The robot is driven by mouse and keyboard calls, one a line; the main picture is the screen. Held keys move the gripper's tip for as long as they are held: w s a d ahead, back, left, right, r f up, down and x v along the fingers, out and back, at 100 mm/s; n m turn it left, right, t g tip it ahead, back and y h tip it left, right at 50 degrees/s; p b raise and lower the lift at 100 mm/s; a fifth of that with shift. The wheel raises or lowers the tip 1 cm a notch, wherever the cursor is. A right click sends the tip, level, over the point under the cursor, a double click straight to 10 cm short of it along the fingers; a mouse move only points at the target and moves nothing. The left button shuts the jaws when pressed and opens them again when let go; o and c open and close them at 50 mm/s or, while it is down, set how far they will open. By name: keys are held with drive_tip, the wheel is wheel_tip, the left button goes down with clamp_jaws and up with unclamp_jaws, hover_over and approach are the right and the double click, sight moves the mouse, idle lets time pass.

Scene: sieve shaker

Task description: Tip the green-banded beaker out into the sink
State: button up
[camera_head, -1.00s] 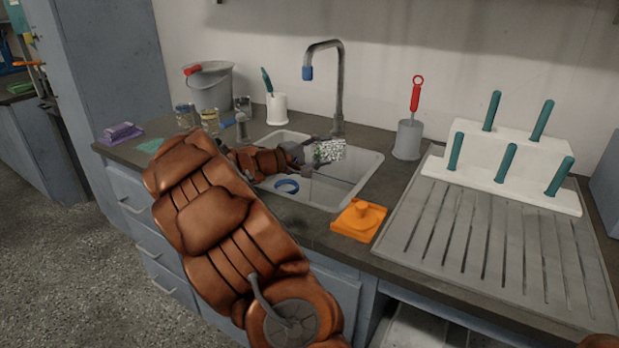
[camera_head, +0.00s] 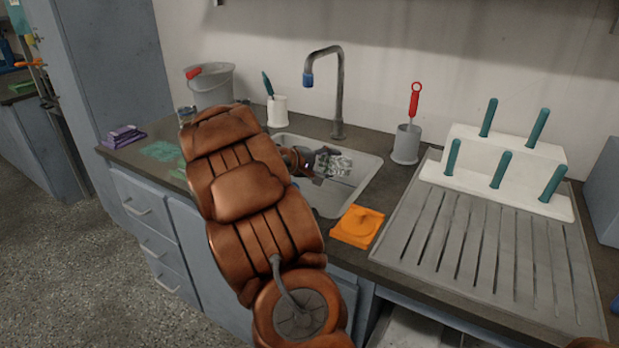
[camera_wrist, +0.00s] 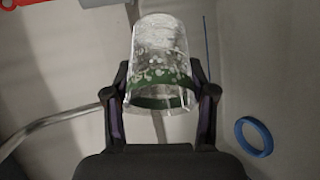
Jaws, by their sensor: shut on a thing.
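The green-banded beaker (camera_wrist: 160,60) is clear glass, with its green band (camera_wrist: 160,95) between my fingers in the wrist view. My gripper (camera_wrist: 160,98) is shut on it, with one dark finger on each side. White specks show on or in the glass; I cannot tell what they are. In the head view the beaker (camera_head: 338,165) is held in the area of the sink (camera_head: 350,196), right of my gripper (camera_head: 322,164). It looks tilted, but its exact angle and mouth are hard to make out. My arm hides the left part of the sink.
A blue ring (camera_wrist: 253,136) lies near the gripper in the wrist view. The tap (camera_head: 340,90) stands behind the sink. A brush holder (camera_head: 406,143) and drying rack (camera_head: 515,170) stand to the right.

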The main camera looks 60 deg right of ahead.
sight(349, 170)
drive_tip(key=shift+s+d+f+m+t+y+p, duration=0.15)
drive_tip(key=shift+t+y+p, duration=0.15)
drive_tip(key=shift+y+p, duration=0.15)
drive_tip(key=shift+f+m+t+y+p, duration=0.15)
drive_tip(key=shift+t+y+p, duration=0.15)
drive_tip(key=shift+y, duration=0.15)
drive_tip(key=shift+d+f+m+t+y+p, duration=0.1)
drive_tip(key=shift+f+m+t+y+p, duration=0.2)
drive_tip(key=shift+t+y+p, duration=0.7)
drive_tip(key=shift+s+d+f+t+y+p, duration=0.2)
drive_tip(key=shift+s+f+t+y+p, duration=0.15)
drive_tip(key=shift+y+p, duration=0.45)
drive_tip(key=t+p, duration=0.1)
drive_tip(key=p, duration=0.1)
drive_tip(key=s+d+m+y+p, duration=0.1)
drive_tip(key=p, duration=0.1)
drive_tip(key=shift+s+d+f+t+p, duration=0.15)
drive_tip(key=shift+d+f+t+p, duration=0.1)
drive_tip(key=shift+f+t+p, duration=0.1)
drive_tip(key=p, duration=0.2)
drive_tip(key=t+y+p, duration=0.1)
drive_tip(key=shift+s+d+f+y+p, duration=0.3)
drive_tip(key=shift+s+d+p, duration=0.1)
drive_tip(key=shift+d+p, duration=0.1)
drive_tip(key=shift+p, duration=0.7)
drive_tip(key=shift+s+d+f+t+y+p, duration=0.15)
drive_tip(key=shift+s+t+y+p, duration=0.2)
drive_tip(key=shift+p, duration=0.75)
